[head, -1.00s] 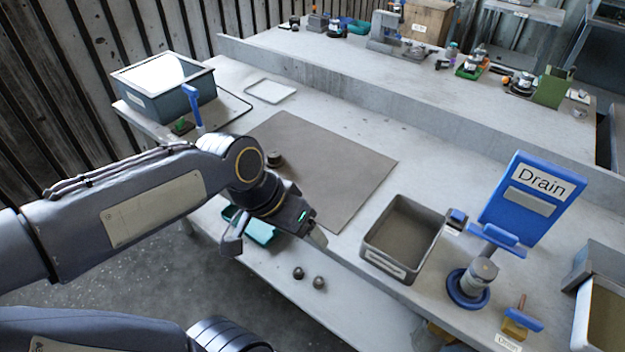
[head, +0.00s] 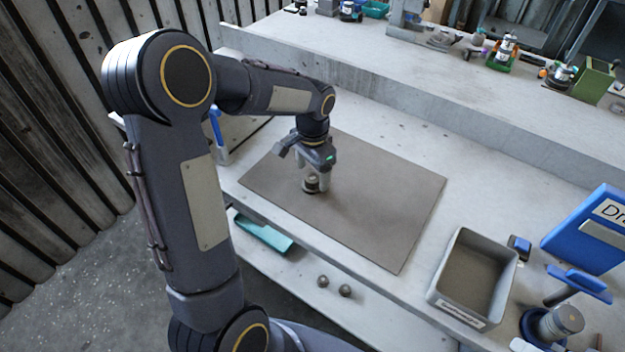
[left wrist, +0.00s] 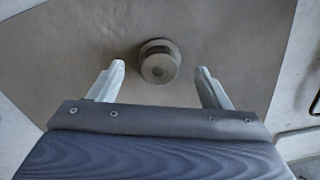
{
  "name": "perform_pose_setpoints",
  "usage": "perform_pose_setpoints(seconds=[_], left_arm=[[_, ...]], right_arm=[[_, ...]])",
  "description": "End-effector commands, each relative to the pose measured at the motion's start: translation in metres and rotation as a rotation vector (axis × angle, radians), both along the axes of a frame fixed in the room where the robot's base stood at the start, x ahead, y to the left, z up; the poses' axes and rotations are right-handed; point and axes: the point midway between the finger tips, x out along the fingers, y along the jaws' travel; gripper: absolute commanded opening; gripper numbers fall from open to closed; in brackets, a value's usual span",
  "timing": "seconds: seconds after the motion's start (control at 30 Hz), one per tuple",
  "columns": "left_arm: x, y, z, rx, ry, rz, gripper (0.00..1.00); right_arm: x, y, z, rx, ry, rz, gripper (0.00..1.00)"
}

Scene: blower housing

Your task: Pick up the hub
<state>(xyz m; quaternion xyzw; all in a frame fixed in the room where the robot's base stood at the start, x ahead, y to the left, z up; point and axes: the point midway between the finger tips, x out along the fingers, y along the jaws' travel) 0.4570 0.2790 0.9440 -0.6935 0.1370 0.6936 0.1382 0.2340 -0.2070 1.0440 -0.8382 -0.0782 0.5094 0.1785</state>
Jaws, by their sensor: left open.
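The hub (head: 311,185) is a small round stepped metal part standing on the brown mat (head: 385,200). In the left wrist view the hub (left wrist: 160,62) lies a little beyond the fingertips, roughly centred between them. My left gripper (head: 316,186) points down over the mat at the hub, and its fingers partly cover it in the head view. In the left wrist view my left gripper (left wrist: 160,70) is open, with its two fingers wide apart and a gap on each side of the hub. My right gripper is not in view.
A grey bin (head: 470,280) stands right of the mat, near a blue stand (head: 590,235) and a cylindrical part (head: 560,322). A teal tray (head: 263,232) and two small round parts (head: 334,286) lie on the lower shelf. The mat around the hub is clear.

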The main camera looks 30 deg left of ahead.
Motion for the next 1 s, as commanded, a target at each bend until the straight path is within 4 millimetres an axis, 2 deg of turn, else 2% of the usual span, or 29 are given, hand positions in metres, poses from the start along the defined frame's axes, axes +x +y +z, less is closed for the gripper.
perform_pose_setpoints(seconds=[0.1, 0.2, 0.47, 0.83, 1.0], left_arm=[[-0.001, -0.001, -0.017, -0.001, 0.004, 0.003, 0.71], [-0.001, -0.001, -0.025, -0.001, 0.001, 0.002, 0.71], [0.0, -0.001, -0.027, 0.0, -0.001, 0.002, 0.7], [0.0, -0.001, -0.026, -0.001, -0.001, 0.003, 0.21], [0.0, -0.001, -0.026, 0.0, -0.001, 0.003, 0.2]], right_arm=[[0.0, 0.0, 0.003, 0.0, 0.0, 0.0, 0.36], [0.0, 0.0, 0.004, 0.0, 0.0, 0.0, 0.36], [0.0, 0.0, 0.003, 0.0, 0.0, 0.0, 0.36], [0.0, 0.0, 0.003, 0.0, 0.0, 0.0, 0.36], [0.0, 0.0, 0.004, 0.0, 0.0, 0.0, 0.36]])
